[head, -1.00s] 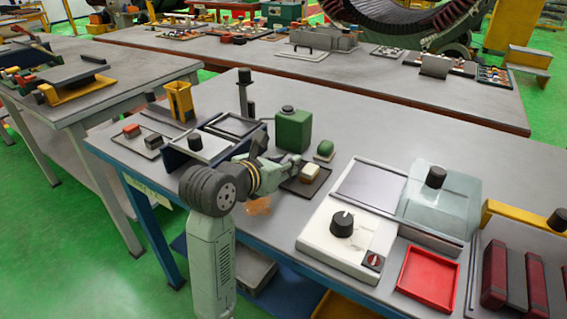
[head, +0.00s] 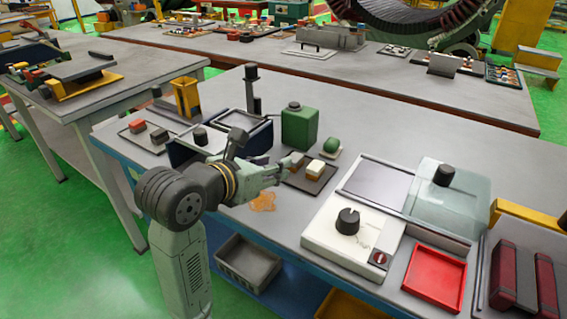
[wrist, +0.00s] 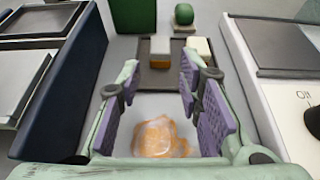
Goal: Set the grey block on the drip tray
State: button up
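A small dark grey block (head: 159,136) sits beside a red block (head: 137,126) on a thin plate at the far left of the table. A shallow dark tray (head: 320,187) lies right of my gripper (head: 286,171); I cannot tell for sure that it is the drip tray. The wrist view shows the same tray (wrist: 160,84) ahead of the fingertips. My gripper is open and empty, its purple pads wide apart above the table, short of the tray.
An orange patch (wrist: 153,137) lies on the table below my fingers. A dark-blue-walled holder (head: 187,150) stands left of my arm. A green canister (head: 300,127) stands behind the tray, and a white device with a black knob (head: 348,221) to its right. A red tray (head: 435,277) lies further right.

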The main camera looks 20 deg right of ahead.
jog(key=v, duration=0.4)
jog(key=shift+s, duration=0.1)
jog(key=shift+r, duration=0.1)
